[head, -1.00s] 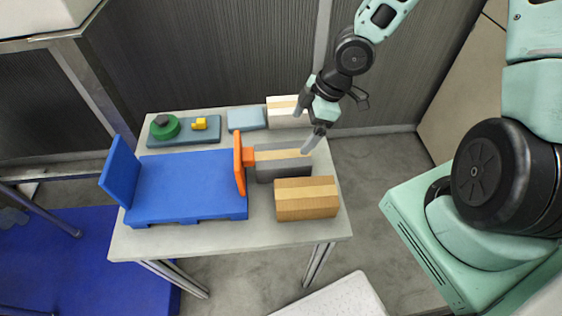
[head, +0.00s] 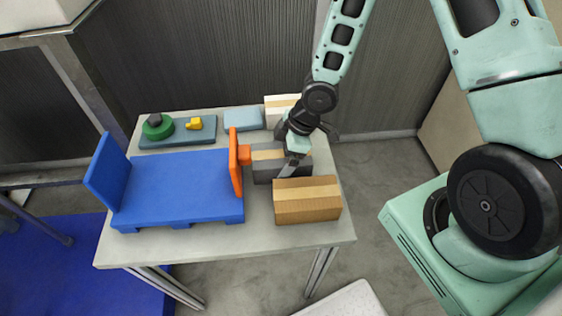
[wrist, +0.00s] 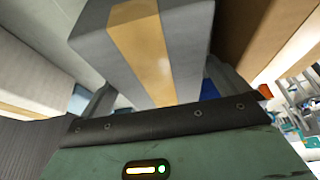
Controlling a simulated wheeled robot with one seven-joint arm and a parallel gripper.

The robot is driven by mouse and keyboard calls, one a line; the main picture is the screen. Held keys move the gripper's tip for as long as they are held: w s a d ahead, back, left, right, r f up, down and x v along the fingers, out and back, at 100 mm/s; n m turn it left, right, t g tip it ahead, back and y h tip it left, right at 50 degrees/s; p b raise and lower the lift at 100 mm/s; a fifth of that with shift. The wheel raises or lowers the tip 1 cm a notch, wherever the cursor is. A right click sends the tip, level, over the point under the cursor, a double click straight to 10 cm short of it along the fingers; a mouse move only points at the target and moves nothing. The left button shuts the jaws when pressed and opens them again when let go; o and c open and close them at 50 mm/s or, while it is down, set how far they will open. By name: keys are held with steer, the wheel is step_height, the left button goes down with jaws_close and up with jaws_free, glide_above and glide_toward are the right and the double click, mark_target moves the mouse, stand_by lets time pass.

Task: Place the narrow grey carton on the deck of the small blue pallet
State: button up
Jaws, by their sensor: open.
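The narrow grey carton (head: 268,173) with a tan tape stripe lies on the table, between the orange upright and the brown carton. It fills the middle of the wrist view (wrist: 185,35). The small blue pallet (head: 180,185) is to its left, its flat deck bare, with a blue upright board at its left end. My gripper (head: 289,165) is open, down at the right part of the grey carton. In the wrist view its fingers (wrist: 160,95) show on either side of the carton. Whether they touch it I cannot tell.
The orange upright (head: 236,163) stands between pallet deck and carton. The brown carton (head: 307,200) is close in front of my gripper, a white carton (head: 279,107) behind. A light blue block (head: 243,118) and a tray (head: 180,138) with green and yellow pieces lie at the back.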

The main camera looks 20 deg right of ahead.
steer(key=shift+x, duration=1.1)
steer(key=c, duration=1.3)
